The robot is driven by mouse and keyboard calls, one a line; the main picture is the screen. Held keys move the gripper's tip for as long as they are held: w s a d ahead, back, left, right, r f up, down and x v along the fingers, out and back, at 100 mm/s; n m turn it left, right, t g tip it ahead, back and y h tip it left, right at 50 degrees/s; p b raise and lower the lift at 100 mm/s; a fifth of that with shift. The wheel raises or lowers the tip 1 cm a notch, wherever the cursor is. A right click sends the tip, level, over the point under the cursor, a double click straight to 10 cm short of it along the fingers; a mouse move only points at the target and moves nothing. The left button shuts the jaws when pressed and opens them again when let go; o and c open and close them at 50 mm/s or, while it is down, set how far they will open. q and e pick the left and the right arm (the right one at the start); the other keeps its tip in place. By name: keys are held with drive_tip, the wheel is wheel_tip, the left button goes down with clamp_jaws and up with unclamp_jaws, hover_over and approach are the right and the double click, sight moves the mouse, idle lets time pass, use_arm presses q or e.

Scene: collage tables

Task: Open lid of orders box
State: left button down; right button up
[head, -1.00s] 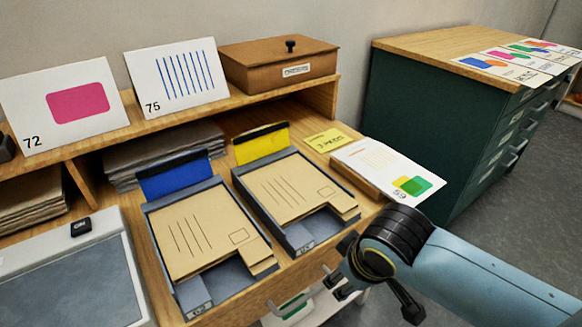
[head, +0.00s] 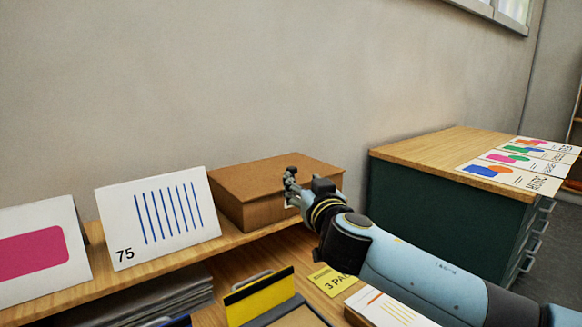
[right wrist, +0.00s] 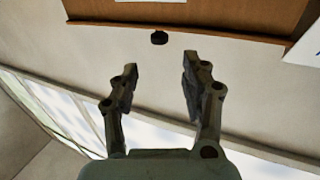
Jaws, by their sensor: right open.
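The orders box (head: 238,212) is a closed brown box on the raised wooden shelf, with its lid (head: 258,174) lying flat. My right gripper (head: 291,178) is at the front right of the lid and hides part of it and most of the front label. The lid's dark knob is hidden behind the gripper in the head view. In the right wrist view the picture is upside down. There the knob (right wrist: 159,38) shows beyond and between the spread, empty fingers (right wrist: 159,72), apart from them. My left gripper is not in view.
A card with blue stripes (head: 160,222) leans just left of the box, with a pink-marked card (head: 35,262) further left. The wall (head: 230,70) is close behind. A green cabinet (head: 420,205) with cards on top stands at the right.

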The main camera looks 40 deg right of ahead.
sight(293, 170)
drive_tip(key=shift+p+x, duration=0.55)
drive_tip(key=shift+x, duration=4)
drive_tip(key=shift+f, duration=0.1)
drive_tip(key=c, duration=0.9)
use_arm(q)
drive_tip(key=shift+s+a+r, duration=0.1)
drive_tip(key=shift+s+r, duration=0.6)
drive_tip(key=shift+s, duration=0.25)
use_arm(e)
clamp_jaws()
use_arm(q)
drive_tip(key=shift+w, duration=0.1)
